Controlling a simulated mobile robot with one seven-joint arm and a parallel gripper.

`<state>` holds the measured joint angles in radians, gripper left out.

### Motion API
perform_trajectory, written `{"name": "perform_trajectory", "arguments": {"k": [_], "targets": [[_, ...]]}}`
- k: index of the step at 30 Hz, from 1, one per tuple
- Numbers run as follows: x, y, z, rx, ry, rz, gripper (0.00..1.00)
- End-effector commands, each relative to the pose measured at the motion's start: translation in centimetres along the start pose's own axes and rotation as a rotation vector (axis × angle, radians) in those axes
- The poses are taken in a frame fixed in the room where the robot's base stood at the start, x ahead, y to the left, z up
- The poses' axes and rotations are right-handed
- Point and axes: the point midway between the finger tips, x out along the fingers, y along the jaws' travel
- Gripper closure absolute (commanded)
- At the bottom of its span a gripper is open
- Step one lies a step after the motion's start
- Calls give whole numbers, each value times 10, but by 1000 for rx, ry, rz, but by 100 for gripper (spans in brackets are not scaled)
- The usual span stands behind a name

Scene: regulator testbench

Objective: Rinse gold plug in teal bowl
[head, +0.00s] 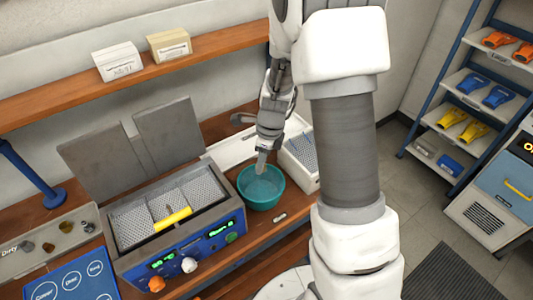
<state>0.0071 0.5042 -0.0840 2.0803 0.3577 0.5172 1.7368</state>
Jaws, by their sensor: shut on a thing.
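The teal bowl (277,199) stands on the wooden bench, right of the blue machine. My gripper (262,168) points down over the bowl, with its fingertips at or just inside the bowl's opening. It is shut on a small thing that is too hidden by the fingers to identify. I cannot tell whether that thing touches the inside of the bowl. No clearly gold plug shows elsewhere; a brownish-gold part (66,227) lies on the tray marked "Dirty" (30,262) at left.
The blue machine (187,250) has its lid (100,165) up, with a yellow-handled basket (172,219) inside. A white bin (302,165) stands close behind and right of the bowl. A small grey item (280,217) lies in front of the bowl. A blue mat (70,282) lies front left.

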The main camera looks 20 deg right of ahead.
Motion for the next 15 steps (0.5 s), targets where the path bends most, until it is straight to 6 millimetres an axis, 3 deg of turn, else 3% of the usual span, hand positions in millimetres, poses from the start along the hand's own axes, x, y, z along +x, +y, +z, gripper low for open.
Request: {"name": "perform_trajectory", "arguments": {"k": [8,15], "targets": [[11,1,-1,0,0,0,100],[32,1,-4,-1,0,0,100]]}}
